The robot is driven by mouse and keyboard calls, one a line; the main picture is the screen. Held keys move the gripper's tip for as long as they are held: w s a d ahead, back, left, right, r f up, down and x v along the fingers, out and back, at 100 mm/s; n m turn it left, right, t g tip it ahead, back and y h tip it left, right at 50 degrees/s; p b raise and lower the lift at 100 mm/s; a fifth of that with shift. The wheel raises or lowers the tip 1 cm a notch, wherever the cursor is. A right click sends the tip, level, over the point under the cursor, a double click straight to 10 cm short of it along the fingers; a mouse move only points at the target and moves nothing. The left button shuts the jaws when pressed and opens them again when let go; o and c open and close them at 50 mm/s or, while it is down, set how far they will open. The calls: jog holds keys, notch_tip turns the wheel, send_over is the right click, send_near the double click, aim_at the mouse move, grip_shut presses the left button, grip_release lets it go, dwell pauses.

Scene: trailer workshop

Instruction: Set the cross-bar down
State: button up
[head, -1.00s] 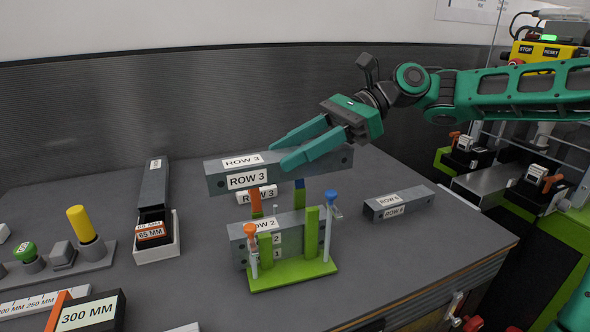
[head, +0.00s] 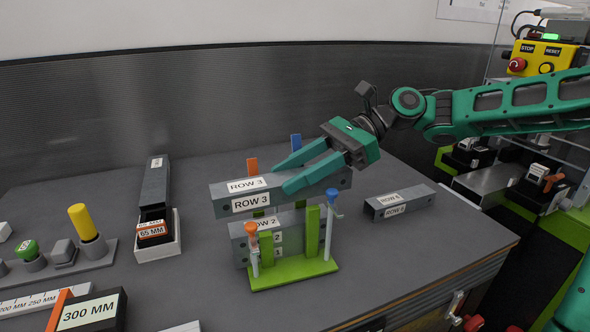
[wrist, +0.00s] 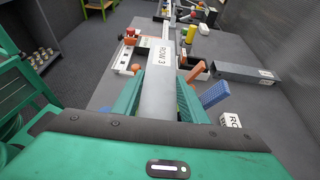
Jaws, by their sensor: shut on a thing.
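The cross-bar, a grey bar labelled ROW 3 (head: 222,204), is held level in my gripper (head: 284,178), which is shut on it near its right part. In the wrist view the bar (wrist: 158,85) runs forward between my two green fingers. It hangs just above a green stand (head: 290,274) with upright posts, slightly behind the bars stacked there. The upper bar in the stand is labelled ROW 2 (head: 240,240). I cannot tell whether the held bar touches the stack. An orange tab (head: 252,165) and a blue tab (head: 296,142) rise behind the held bar.
Another grey bar (head: 402,202) lies on the table to the right. A long bar in a white holder (head: 155,190) stands at left, beside a button panel with a yellow cylinder (head: 82,222). A black 300 MM block (head: 92,312) is at front left. Table at right is clear.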

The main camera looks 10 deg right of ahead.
jog(key=shift+f, duration=0.2)
jog(key=o, duration=0.9)
jog(key=shift+r, duration=0.2)
jog(key=v, duration=0.7)
jog(key=r+v, duration=0.1)
jog(key=v, duration=0.3)
jog(key=shift+s+a+f, duration=0.1)
jog(key=shift+a, duration=0.15)
jog(key=shift+d+r, duration=0.25)
jog(key=shift+d, duration=0.45)
